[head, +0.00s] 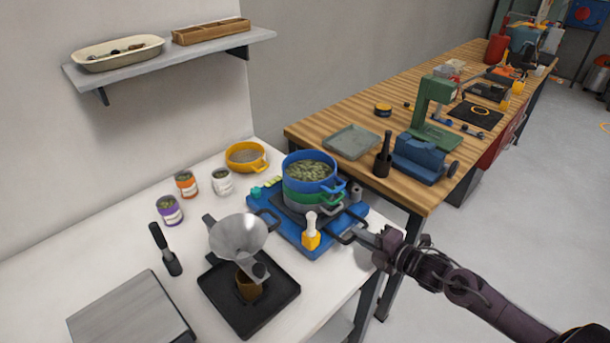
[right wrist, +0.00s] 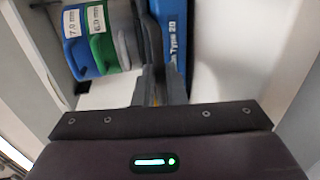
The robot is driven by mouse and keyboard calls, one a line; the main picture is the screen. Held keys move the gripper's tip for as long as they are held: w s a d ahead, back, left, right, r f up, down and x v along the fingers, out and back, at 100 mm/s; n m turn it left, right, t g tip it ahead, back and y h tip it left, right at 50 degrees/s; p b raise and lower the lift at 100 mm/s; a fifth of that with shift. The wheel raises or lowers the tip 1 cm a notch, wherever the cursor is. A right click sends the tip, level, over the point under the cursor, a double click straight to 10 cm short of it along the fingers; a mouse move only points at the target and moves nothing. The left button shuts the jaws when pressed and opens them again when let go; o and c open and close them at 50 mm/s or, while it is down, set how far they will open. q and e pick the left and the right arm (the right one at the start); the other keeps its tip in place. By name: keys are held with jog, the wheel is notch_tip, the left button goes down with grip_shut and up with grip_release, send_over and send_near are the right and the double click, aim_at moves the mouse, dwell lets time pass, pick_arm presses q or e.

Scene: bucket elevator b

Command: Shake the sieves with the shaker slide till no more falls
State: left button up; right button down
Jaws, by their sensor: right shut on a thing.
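A stack of sieves stands on the blue shaker base (head: 285,232). The blue top sieve (head: 312,187) holds greenish-brown pieces; the green sieve (head: 300,198) and a grey one (head: 300,207) are below it. In the right wrist view the blue sieve (right wrist: 82,45) and green sieve (right wrist: 103,45) carry size labels. A dark slide with a looped handle (head: 345,236) sticks out at the front right of the base. My right gripper (head: 362,234) is shut on this handle; the fingers (right wrist: 158,85) hide most of the grip. My left gripper is out of view.
A metal funnel (head: 237,236) stands over a black tray (head: 280,290) left of the shaker. Small cans (head: 187,184), a yellow sieve (head: 262,164) and a grey plate (head: 130,318) are on the white table. A wooden bench (head: 300,133) with a green press (head: 430,105) stands behind right.

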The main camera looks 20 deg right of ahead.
jog(key=shift+r+b+x, duration=0.2)
jog(key=shift+b+x, duration=0.1)
jog(key=shift+x, duration=0.65)
jog(key=p+v, duration=0.2)
jog(key=v, duration=0.1)
jog(key=shift+s+f, duration=0.15)
jog(key=shift+f, duration=0.1)
jog(key=shift+s+d+f+p, duration=0.15)
jog(key=shift+s+d+p, duration=0.15)
jog(key=shift+s+p, duration=0.3)
